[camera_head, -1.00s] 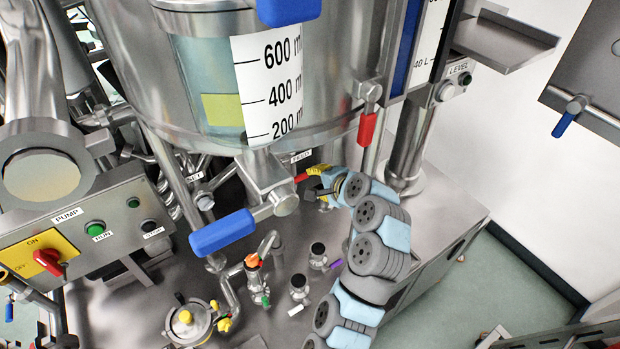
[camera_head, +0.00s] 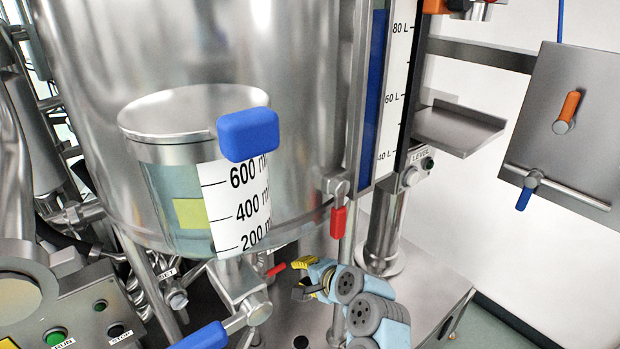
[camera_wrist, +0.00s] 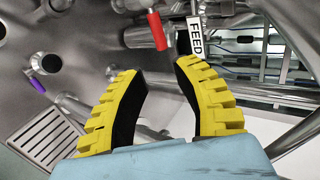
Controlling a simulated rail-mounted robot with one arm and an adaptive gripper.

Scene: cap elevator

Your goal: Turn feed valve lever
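The feed valve lever is a short red handle (camera_head: 276,269) below the vessel, just left of my gripper (camera_head: 298,280) in the head view. In the wrist view the red lever (camera_wrist: 157,30) is at the top centre, beside the white FEED label (camera_wrist: 195,36). My gripper (camera_wrist: 156,68) has its two yellow, black-padded fingers spread apart with nothing between them. The lever lies beyond the fingertips, apart from them. The FEED label is mostly hidden in the head view.
The large steel vessel (camera_head: 290,110) and sight glass (camera_head: 185,190) overhang my gripper. Another red handle (camera_head: 338,222) hangs above it. A blue-handled valve (camera_head: 205,337) is at lower left. Pipes (camera_wrist: 295,135) run close on the wrist view's right. A drain grate (camera_wrist: 45,138) lies at left.

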